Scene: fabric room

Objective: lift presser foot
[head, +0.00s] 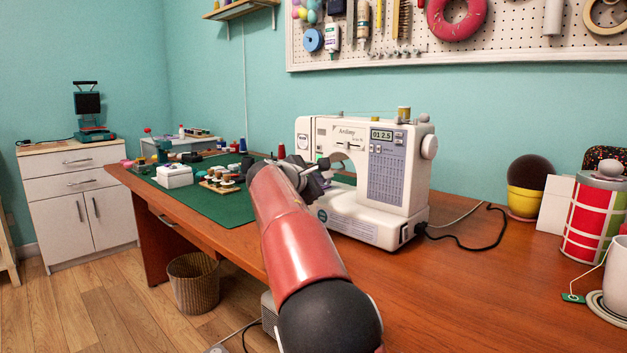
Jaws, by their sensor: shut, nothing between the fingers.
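The white sewing machine (400,180) stands on the wooden desk, with a small display and a grey stitch panel on its right column. My red arm reaches up from the bottom of the head view to the machine's left part. My gripper (324,164) is at the opening under the machine's head, close to the needle area. It is shut and holds nothing. The presser foot and its lever are hidden behind my gripper and wrist or too small to make out. I cannot tell whether my gripper touches the machine.
A green cutting mat (222,206) lies left of the machine, with a white box (174,177), a tray of spools (222,180) and small items. A black cable (465,238) runs right of the machine. A yellow pot (524,202) and striped canister (594,220) stand at the right.

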